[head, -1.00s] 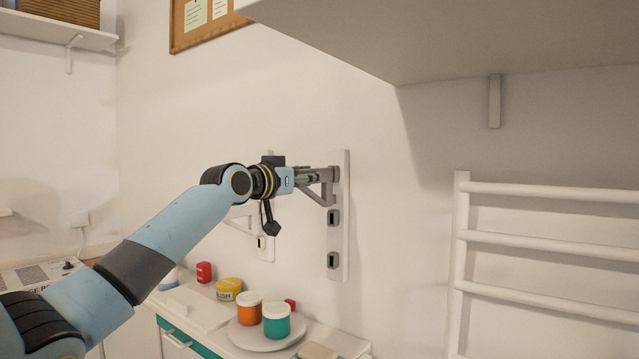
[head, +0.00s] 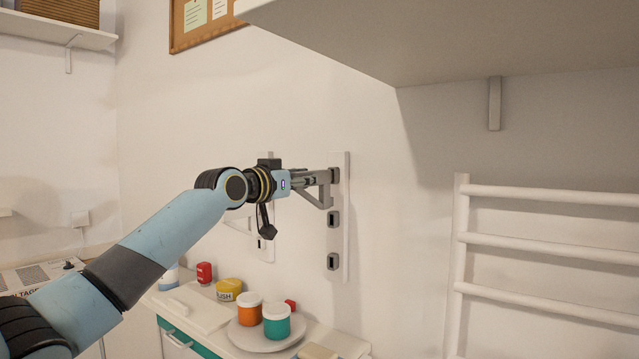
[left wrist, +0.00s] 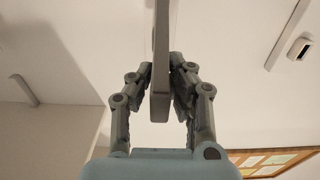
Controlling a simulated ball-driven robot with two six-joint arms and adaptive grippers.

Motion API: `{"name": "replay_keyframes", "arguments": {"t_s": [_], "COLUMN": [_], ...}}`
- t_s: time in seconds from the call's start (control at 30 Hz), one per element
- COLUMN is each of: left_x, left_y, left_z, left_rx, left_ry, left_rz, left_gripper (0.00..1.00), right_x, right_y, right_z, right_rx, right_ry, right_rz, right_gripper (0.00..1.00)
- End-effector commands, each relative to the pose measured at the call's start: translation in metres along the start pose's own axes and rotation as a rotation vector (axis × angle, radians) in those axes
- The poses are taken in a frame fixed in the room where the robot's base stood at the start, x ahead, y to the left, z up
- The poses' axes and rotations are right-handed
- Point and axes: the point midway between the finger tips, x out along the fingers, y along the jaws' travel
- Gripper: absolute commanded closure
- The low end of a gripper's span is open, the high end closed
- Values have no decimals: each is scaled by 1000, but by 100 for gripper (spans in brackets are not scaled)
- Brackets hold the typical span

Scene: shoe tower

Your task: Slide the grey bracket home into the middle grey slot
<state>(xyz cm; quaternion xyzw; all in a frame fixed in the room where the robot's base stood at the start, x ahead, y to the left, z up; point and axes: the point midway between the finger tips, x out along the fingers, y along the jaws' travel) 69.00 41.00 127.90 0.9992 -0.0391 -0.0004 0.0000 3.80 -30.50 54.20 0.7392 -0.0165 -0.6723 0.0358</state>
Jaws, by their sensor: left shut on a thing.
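A white upright rail (head: 341,233) on the wall carries grey slots one above the other. The top grey slot (head: 334,175) is partly hidden behind the bracket; the middle grey slot (head: 333,219) and the bottom slot (head: 333,261) are uncovered. My left gripper (head: 306,182) is shut on the grey bracket (head: 326,191), whose upright back end is close to the rail at the top slot's height, above the middle slot. I cannot tell whether it touches. In the left wrist view the bracket (left wrist: 160,60) runs between the two fingers (left wrist: 160,85). My right gripper is not in view.
A second white rail (head: 266,248) is behind my left gripper. Below, a counter holds a plate (head: 250,338) with an orange jar (head: 249,310) and a teal jar (head: 277,322). A shelf (head: 450,35) overhangs above right. A white ladder rack (head: 545,235) stands at right.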

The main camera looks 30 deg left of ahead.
Motion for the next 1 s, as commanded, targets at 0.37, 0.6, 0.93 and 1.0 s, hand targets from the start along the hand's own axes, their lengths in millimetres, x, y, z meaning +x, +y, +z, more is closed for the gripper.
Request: {"name": "replay_keyframes", "arguments": {"t_s": [0.37,0.6,0.93,1.0], "left_x": [-10,-23,-28,-28], "left_y": [-1,0,0,0], "left_z": [-2,-2,-1,-1], "left_rx": [3,1,0,0], "left_ry": [0,0,2,2], "left_rz": [-2,-1,0,0], "left_gripper": [100,100,100,100], "right_x": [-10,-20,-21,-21], "right_y": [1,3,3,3], "right_z": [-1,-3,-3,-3], "right_rx": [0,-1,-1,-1], "right_ry": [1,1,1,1], "right_rz": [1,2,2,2], "right_gripper": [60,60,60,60]}}
